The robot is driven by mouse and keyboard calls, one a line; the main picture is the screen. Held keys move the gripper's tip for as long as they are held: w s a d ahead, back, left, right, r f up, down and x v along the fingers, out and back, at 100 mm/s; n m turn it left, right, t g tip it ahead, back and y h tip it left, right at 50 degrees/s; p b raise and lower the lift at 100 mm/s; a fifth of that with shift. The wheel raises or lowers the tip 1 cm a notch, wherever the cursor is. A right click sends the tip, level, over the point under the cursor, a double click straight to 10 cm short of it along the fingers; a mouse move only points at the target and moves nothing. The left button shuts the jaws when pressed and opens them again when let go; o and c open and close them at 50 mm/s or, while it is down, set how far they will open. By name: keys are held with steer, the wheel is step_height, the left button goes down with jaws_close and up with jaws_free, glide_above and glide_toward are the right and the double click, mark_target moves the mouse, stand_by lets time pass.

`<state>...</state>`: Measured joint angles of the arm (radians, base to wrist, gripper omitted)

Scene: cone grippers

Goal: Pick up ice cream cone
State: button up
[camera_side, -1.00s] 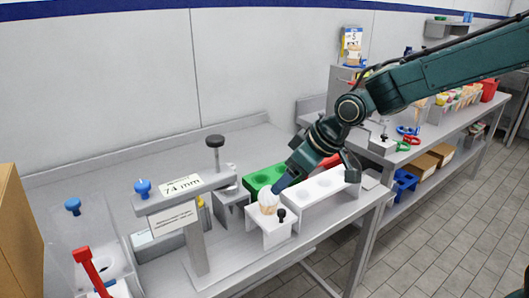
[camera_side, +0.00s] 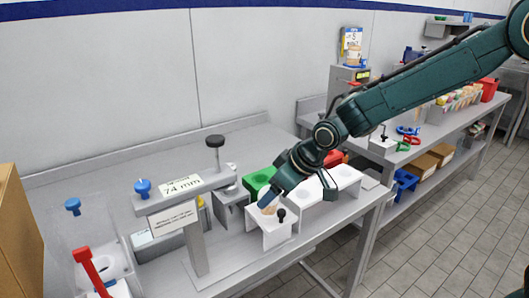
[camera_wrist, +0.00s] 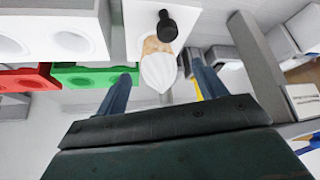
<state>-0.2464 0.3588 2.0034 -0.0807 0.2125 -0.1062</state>
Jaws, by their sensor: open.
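The ice cream cone has a white swirl top and a tan wafer. It stands in a small white holder (camera_side: 277,238) with a black knob on the bench. In the side view only a bit of the cone (camera_side: 270,210) shows, because my gripper (camera_side: 264,203) covers its top. In the wrist view the white swirl (camera_wrist: 159,72) lies between my two blue fingers, with the tan wafer behind it. My gripper (camera_wrist: 160,68) is open, with a visible gap between each finger and the cone.
A white block with round holes (camera_side: 345,177) and a green one (camera_side: 257,180) stand beside and behind the holder. A grey stand with a "74 mm" sign (camera_side: 181,186) is to the left. A yellow item (camera_wrist: 197,90) shows near the right finger.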

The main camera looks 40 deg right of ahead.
mark_target(268, 211)
steer(key=shift+x, duration=2.1)
steer(key=shift+d, duration=0.1)
steer(key=c, duration=0.8)
